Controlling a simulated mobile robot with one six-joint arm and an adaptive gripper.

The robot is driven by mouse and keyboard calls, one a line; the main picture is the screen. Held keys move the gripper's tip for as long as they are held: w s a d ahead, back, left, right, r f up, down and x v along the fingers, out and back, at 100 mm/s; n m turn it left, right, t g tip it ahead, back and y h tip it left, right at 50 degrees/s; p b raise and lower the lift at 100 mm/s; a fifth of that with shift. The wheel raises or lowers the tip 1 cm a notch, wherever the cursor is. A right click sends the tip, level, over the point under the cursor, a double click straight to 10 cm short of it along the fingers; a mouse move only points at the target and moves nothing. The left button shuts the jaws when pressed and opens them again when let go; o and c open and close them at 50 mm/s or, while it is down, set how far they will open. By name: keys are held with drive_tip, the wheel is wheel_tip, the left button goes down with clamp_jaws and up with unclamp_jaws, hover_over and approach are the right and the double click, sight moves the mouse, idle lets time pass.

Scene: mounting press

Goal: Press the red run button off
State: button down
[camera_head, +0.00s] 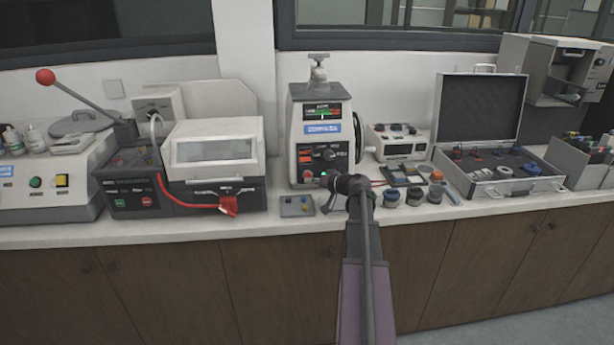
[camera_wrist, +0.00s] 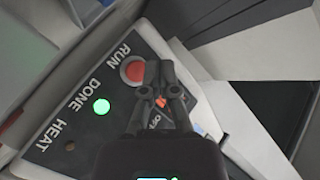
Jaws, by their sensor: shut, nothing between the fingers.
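The mounting press (camera_head: 322,108) stands on the counter in the middle of the head view. In the wrist view, its grey control panel (camera_wrist: 45,150) carries the round red run button (camera_wrist: 133,70), beside the word RUN. My gripper (camera_wrist: 161,68) is shut and empty, with its fingertips close beside the button's right edge in the wrist view. I cannot tell whether they touch it. A lit green lamp (camera_wrist: 101,106) sits by the word DONE, and a small dark lamp by HEAT. My gripper partly hides an orange-marked control. In the head view, my gripper (camera_head: 338,186) is at the press's lower front.
Left of the press is a machine with a red-knobbed lever (camera_head: 46,76) and a red cable. A small tray (camera_head: 297,206) lies in front of the press. Several small jars (camera_head: 391,197) and an open case (camera_head: 480,110) stand to the right.

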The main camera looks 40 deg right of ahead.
drive_tip(key=shift+s+a+r, duration=0.15)
drive_tip(key=shift+s+a, duration=0.25)
drive_tip(key=shift+s, duration=0.25)
drive_tip(key=shift+s+a+r, duration=0.1)
drive_tip(key=shift+s+a, duration=0.25)
drive_tip(key=shift+s, duration=0.25)
idle(1.3)
